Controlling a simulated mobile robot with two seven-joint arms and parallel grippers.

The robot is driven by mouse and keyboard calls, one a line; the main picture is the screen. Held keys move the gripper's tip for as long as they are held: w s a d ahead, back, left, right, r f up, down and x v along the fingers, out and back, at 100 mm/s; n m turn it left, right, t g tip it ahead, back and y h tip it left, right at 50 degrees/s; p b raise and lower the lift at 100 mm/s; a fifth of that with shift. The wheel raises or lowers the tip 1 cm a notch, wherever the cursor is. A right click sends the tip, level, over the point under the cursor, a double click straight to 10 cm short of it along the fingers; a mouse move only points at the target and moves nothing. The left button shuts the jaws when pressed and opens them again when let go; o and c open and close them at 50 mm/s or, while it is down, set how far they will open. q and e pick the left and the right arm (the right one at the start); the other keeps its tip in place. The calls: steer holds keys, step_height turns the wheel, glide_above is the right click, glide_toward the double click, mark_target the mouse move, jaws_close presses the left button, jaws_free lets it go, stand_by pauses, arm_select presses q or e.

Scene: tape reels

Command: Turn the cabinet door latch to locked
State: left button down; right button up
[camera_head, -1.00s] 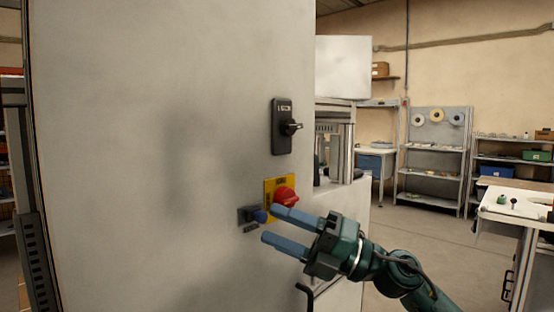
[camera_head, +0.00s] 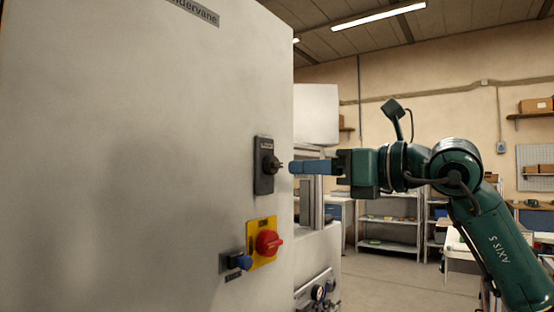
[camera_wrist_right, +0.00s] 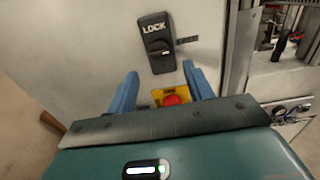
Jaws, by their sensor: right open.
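The cabinet door latch (camera_head: 264,165) is a black plate with a dark knob on the grey cabinet door (camera_head: 130,150), near its right edge. In the right wrist view the latch (camera_wrist_right: 156,42) reads LOCK at its top, with the knob below the word. My right gripper (camera_head: 292,167) is level with the knob, just to its right in the head view. In the wrist view its two blue fingers are apart, with nothing between them, and the latch lies beyond their tips. They do not appear to touch the knob. My left gripper is not in view.
A machine frame stands right of the cabinet. Shelves (camera_head: 388,222) stand further back.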

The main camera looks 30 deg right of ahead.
mark_target(278, 168)
steer(key=p+x, duration=0.1)
steer(key=x, duration=0.6)
steer(key=shift+w+a+p, duration=0.1)
steer(key=shift+w+p, duration=0.1)
steer(key=shift+p, duration=0.1)
steer(key=shift+c, duration=0.4)
steer(key=c, duration=0.9)
